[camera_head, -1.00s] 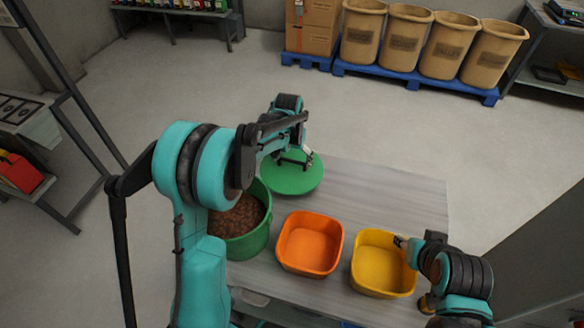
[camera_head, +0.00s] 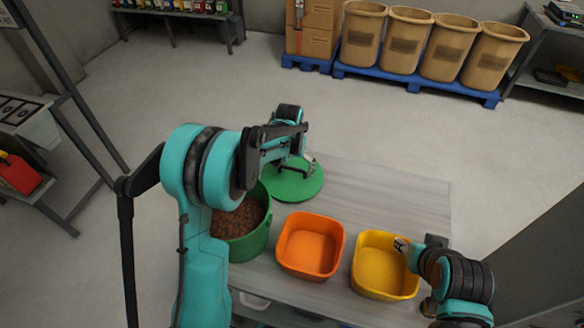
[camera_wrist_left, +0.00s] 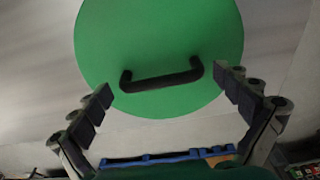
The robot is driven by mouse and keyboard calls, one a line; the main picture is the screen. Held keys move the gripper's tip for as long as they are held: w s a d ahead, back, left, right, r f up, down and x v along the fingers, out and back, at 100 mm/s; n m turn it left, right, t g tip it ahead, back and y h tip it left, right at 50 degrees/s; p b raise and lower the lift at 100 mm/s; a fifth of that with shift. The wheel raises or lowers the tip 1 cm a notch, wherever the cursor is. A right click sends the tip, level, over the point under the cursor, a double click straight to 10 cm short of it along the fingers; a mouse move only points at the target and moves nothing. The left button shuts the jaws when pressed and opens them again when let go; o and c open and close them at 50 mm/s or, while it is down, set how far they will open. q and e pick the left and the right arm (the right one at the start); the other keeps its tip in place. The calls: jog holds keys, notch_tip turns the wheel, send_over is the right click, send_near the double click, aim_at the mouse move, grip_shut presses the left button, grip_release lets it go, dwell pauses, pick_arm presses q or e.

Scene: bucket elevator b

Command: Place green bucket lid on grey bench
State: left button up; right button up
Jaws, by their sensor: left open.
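The green bucket lid (camera_head: 297,190) lies flat on the grey bench (camera_head: 375,190), at its back left corner behind the green bucket (camera_head: 247,243). The lid's black handle (camera_wrist_left: 162,78) shows in the left wrist view. My left gripper (camera_wrist_left: 165,84) is open and empty, its fingers spread on either side of the handle and apart from it. In the head view my left gripper (camera_head: 298,163) is above the lid, partly hidden by its own wrist. My right gripper (camera_head: 402,244) is at the yellow bin's right rim; its finger state is unclear.
The green bucket is open and full of brown pieces. An orange bin (camera_head: 309,247) and a yellow bin (camera_head: 383,267) stand along the front of the bench. The bench's back right part is clear. Beige barrels (camera_head: 407,42) stand on a blue pallet (camera_head: 420,82) beyond.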

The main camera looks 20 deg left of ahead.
aim_at(291, 179)
pick_arm(q)
jog(key=shift+r, duration=0.3)
notch_tip(291, 179, up, 11)
jog(key=s+p, duration=0.2)
jog(key=p, duration=0.1)
jog(key=s+r+t, duration=0.3)
jog(key=s+r, duration=0.5)
jog(key=s, duration=0.5)
jog(key=s+f+t, duration=0.2)
jog(key=s, duration=0.9)
jog(key=shift+a+f+t, duration=0.2)
jog(key=shift+f+t, duration=0.05)
jog(key=shift+t, duration=0.15)
jog(key=shift+s, duration=0.1)
notch_tip(291, 179, down, 4)
jog(key=b, duration=0.3)
jog(key=shift+r, duration=0.2)
jog(key=shift+r, duration=0.1)
